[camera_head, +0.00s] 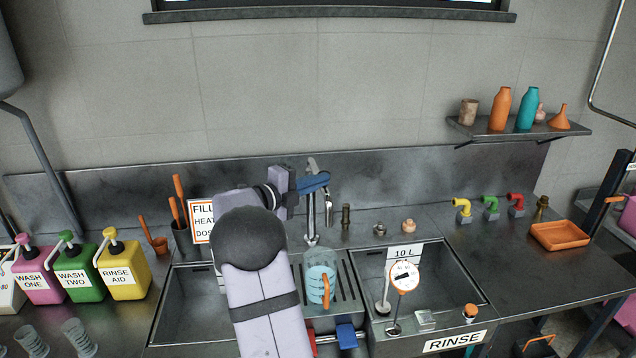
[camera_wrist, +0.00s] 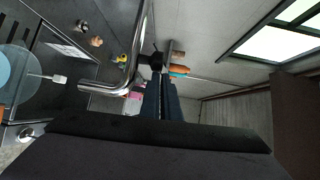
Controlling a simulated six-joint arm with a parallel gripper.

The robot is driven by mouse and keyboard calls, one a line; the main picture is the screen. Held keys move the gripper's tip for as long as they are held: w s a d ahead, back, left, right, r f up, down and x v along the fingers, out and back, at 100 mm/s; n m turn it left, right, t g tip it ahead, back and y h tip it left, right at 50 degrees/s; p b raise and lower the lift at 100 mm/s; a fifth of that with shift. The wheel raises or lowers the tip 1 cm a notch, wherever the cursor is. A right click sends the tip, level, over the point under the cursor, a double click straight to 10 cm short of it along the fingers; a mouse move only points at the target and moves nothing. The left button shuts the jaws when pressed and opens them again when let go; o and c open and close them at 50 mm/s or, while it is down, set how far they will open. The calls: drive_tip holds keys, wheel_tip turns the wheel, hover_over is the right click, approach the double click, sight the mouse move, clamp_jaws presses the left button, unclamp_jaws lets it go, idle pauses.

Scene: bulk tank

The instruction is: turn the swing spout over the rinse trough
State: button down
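The chrome swing spout (camera_head: 311,215) stands behind the sinks, near the ribbed drainer between the two basins. Its bent pipe shows large in the wrist view (camera_wrist: 132,65), with the open end toward the left. The rinse trough (camera_head: 462,285) is the right basin, labelled RINSE. My gripper (camera_head: 327,180) is level with the spout's upper part. In the wrist view its blue fingers (camera_wrist: 160,80) lie close together beside the pipe, with nothing visible between them. Contact with the pipe is unclear.
A clear jug (camera_head: 320,284) with an orange handle stands on the drainer. A round dial (camera_head: 404,276) and a 10 L sign (camera_head: 404,253) are at the trough. Small fittings stand along the back ledge. A shelf (camera_head: 510,130) with bottles is at the right.

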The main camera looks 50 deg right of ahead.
drive_tip(key=shift+w+d+r+t, duration=0.15)
drive_tip(key=shift+w+t, duration=0.2)
drive_tip(key=shift+t, duration=0.05)
drive_tip(key=s+d+n+b, duration=0.1)
drive_tip(key=b, duration=0.1)
drive_tip(key=shift+s+d+t+b, duration=0.1)
drive_tip(key=shift+s+t+b, duration=0.05)
drive_tip(key=shift+t+b, duration=0.2)
drive_tip(key=s+d+n+t+b, duration=0.3)
drive_tip(key=s+d+t+b, duration=0.2)
drive_tip(key=d, duration=0.9)
drive_tip(key=shift+d+f+n+b, duration=0.35)
drive_tip(key=shift+f+n+b, duration=0.05)
drive_tip(key=shift+b, duration=0.45)
drive_tip(key=shift+s+a, duration=0.1)
drive_tip(key=shift+s, duration=0.05)
drive_tip(key=s+a+r+b, duration=0.2)
drive_tip(key=s+a+b, duration=0.3)
drive_tip(key=s+a, duration=0.3)
drive_tip(key=v, duration=0.3)
drive_tip(key=shift+f, duration=0.15)
